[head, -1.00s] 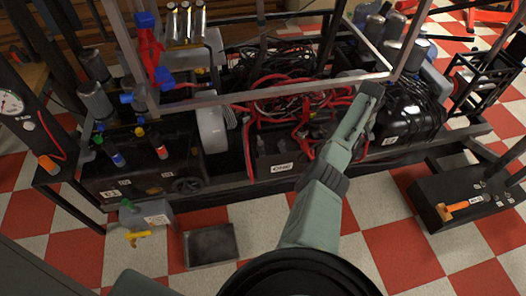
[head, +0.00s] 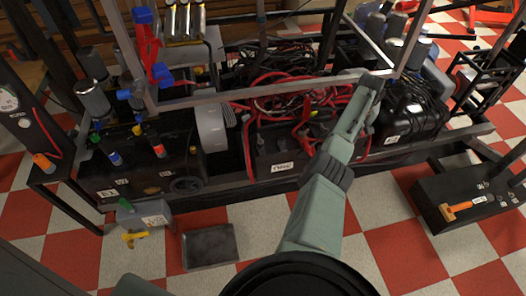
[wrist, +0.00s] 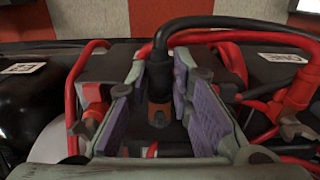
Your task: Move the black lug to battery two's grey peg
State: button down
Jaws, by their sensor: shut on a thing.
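My gripper (wrist: 160,108) is shut on the black lug (wrist: 158,82), at the end of a thick black cable, between its purple pads in the wrist view. A brown-orange part shows just below the lug. In the head view the end of my arm reaches over the right side of the bay, and the lug cannot be made out there. Battery two appears to be the black case (head: 405,122) on the right; its label shows upside down at the left of the wrist view. I cannot clearly make out its grey peg. Battery one (head: 282,156) stands left of it.
Red cables (head: 285,92) tangle over the middle of the bay and beside my gripper. A metal frame rail (head: 250,96) crosses above the batteries. A grey tray (head: 210,247) lies on the checkered floor. A black box (head: 470,200) stands at the right.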

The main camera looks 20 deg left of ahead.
jog(key=shift+w+a+b, duration=0.3)
jog(key=shift+w+b, duration=0.2)
jog(key=shift+b, duration=0.35)
jog(key=c, duration=1.3)
grip_release()
jog(key=shift+c, duration=0.2)
notch_tip(320, 180, up, 12)
